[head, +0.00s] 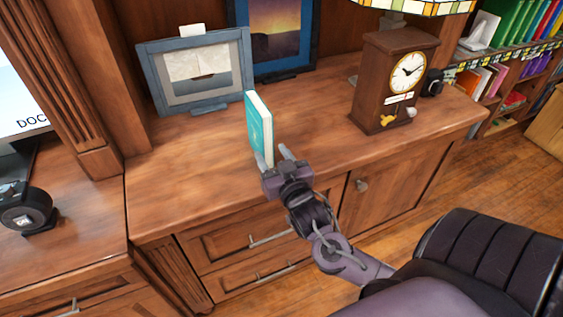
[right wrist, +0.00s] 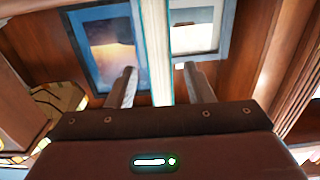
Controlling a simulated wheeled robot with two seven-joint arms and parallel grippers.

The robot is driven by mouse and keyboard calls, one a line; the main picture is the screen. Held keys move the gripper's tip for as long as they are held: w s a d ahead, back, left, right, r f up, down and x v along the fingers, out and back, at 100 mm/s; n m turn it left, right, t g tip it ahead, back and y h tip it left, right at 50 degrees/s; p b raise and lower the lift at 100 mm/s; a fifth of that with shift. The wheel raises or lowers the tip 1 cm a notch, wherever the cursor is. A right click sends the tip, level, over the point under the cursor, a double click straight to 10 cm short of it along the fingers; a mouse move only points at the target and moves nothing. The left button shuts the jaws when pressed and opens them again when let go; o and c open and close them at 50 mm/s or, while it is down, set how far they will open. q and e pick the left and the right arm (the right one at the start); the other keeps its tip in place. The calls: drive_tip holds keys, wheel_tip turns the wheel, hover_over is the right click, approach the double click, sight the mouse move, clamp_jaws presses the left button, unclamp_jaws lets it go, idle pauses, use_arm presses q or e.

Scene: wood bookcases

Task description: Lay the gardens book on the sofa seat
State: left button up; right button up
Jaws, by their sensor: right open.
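A teal book (head: 258,128) with white pages stands upright on the wooden cabinet top. I take it to be the gardens book; its title is too small to read. My right gripper (head: 272,158) is at the near end of the book, with its fingers pointing at it. In the right wrist view the book (right wrist: 155,50) stands edge-on between the two open fingers of the right gripper (right wrist: 158,88), with a gap on each side. My left gripper is not in view. No sofa shows in either view.
Behind the book stand a grey-blue picture frame (head: 197,72) and a dark blue one (head: 281,35). A wooden clock (head: 393,80) stands to the right, below a stained-glass lampshade (head: 425,5). The cabinet top (head: 190,170) around the book is clear.

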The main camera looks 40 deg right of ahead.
sight(262, 130)
drive_tip(key=v, duration=0.4)
drive_tip(key=shift+s+a, duration=0.1)
drive_tip(key=shift+s, duration=0.15)
drive_tip(key=shift+o, duration=0.4)
drive_tip(key=shift+s+a, duration=0.1)
drive_tip(key=shift+s, duration=0.35)
drive_tip(key=w+r, duration=0.1)
drive_tip(key=w+d+r, duration=0.1)
drive_tip(key=w, duration=0.1)
drive_tip(key=shift+w+r, duration=0.15)
drive_tip(key=shift+w, duration=0.15)
drive_tip(key=shift+w+d+r, duration=0.15)
drive_tip(key=shift+w+r, duration=0.05)
drive_tip(key=shift+w, duration=0.6)
drive_tip(key=x, duration=0.6)
drive_tip(key=shift+w+d+r, duration=0.1)
drive_tip(key=shift+w+r, duration=0.05)
drive_tip(key=shift+w, duration=0.15)
drive_tip(key=shift+c, duration=1.3)
clamp_jaws()
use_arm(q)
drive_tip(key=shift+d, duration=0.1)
